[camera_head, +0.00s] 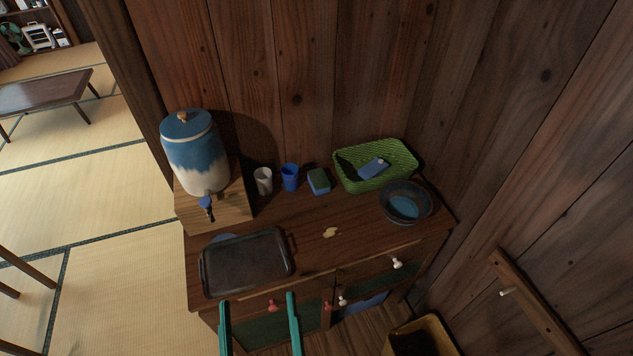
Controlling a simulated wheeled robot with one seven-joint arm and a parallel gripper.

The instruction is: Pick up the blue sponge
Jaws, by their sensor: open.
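The blue sponge (320,187) has a dark green top. It sits on the wooden cabinet top (312,244) near the back, between a blue cup (290,177) on its left and a green basket (376,186) on its right. My gripper (259,299) shows as two teal fingers at the bottom of the picture. It is open and empty, in front of the cabinet's front edge, below and to the left of the sponge and well apart from it.
A dark tray (247,264) lies front left. A blue-white dispenser (195,152) stands on a wooden box behind it. A grey cup (263,181), a dark bowl (404,203) and a small yellowish piece (331,232) are also there. The cabinet top before the sponge is mostly clear. Wooden walls stand behind and right.

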